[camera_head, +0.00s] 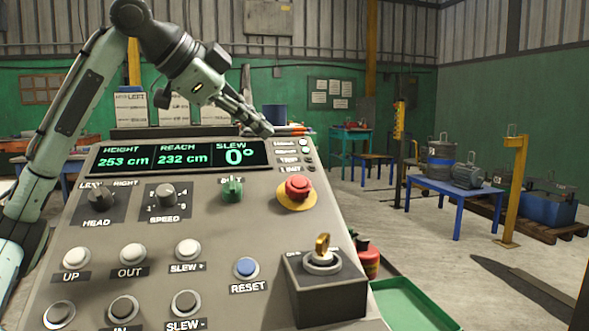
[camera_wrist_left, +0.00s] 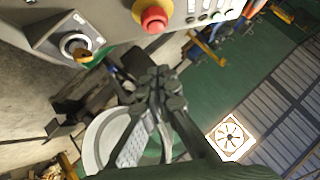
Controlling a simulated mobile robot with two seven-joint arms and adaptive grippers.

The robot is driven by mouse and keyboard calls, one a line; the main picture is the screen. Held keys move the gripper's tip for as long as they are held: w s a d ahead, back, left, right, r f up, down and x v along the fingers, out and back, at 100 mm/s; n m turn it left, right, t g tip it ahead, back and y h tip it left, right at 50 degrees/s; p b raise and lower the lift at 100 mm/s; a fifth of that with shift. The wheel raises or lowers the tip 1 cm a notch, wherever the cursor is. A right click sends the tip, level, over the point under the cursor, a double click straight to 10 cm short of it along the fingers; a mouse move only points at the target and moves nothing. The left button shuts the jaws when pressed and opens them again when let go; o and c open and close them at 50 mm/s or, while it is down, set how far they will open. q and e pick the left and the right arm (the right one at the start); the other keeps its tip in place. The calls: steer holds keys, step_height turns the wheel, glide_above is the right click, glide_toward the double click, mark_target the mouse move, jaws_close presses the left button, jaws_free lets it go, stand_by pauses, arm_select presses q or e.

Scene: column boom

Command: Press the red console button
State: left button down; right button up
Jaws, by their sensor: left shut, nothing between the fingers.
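The red button (camera_head: 298,188) is a mushroom-shaped knob on a yellow round base, at the right of the grey sloping console (camera_head: 220,222). It also shows at the top of the left wrist view (camera_wrist_left: 152,18). My left gripper (camera_head: 264,128) is shut and empty. In the head view it appears above and to the left of the red button, over the top edge of the console. In the left wrist view its closed fingers (camera_wrist_left: 158,78) point toward the console, with a visible gap between them and the button. My right gripper is in neither view.
A key switch box (camera_head: 325,285) stands up from the console below the red button. A green selector (camera_head: 232,190) and a blue reset button (camera_head: 246,267) are to the left. A display (camera_head: 182,157) spans the console top. Blue tables (camera_head: 455,190) stand farther back right.

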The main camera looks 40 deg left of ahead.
arm_select(q)
glide_toward(304, 182)
steer(key=w+d, duration=0.3)
steer(key=shift+w+a+f, duration=0.3)
steer(key=shift+a+f, duration=0.05)
steer(key=shift+f, duration=0.2)
steer(key=shift+w+a+f, duration=0.3)
steer(key=shift+w+f, duration=0.05)
steer(key=shift+f, duration=0.2)
steer(key=shift+w+a+f, duration=0.3)
steer(key=shift+a+f, duration=0.05)
steer(key=shift+f, duration=0.2)
steer(key=shift+s+f, duration=0.1)
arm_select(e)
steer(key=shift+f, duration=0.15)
